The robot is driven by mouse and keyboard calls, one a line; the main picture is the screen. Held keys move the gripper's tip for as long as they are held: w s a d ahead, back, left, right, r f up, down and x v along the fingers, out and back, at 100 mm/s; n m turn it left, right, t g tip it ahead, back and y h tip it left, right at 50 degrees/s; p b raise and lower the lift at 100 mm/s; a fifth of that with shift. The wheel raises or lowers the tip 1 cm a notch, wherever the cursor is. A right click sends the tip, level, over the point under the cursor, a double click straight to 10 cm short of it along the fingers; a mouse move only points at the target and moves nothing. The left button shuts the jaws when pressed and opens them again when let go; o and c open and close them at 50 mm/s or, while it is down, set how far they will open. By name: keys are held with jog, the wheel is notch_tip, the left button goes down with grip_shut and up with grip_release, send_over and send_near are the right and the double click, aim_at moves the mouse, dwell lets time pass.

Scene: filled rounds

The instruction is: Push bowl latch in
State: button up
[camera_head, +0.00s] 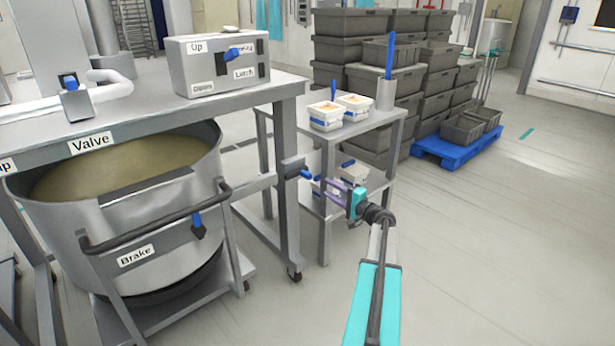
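A blue-tipped latch handle (305,174) sticks out from a bracket on the steel frame's leg, beside the large bowl (190,200). I take it to be the bowl latch, though no label shows on it. My gripper (330,190) is just right of and slightly below this handle in the picture. Its two purple fingers look spread, with nothing clear between them. I cannot tell whether a finger touches the handle. The bowl holds a brownish mass and stands on a wheeled frame under the steel table (140,105).
A control box (222,65) bears a "Latch" label and a blue lever. A blue brake lever (198,226) is on the bowl's frame. A side table (350,130) with white tubs stands behind my gripper. Stacked grey crates (390,80) stand farther back. Floor at right is clear.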

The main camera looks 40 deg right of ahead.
aim_at(310, 177)
jog(key=shift+w, duration=0.1)
jog(key=w, duration=0.9)
jog(key=w+d, duration=0.1)
jog(key=w, duration=0.3)
jog(key=shift+w, duration=0.3)
grip_shut()
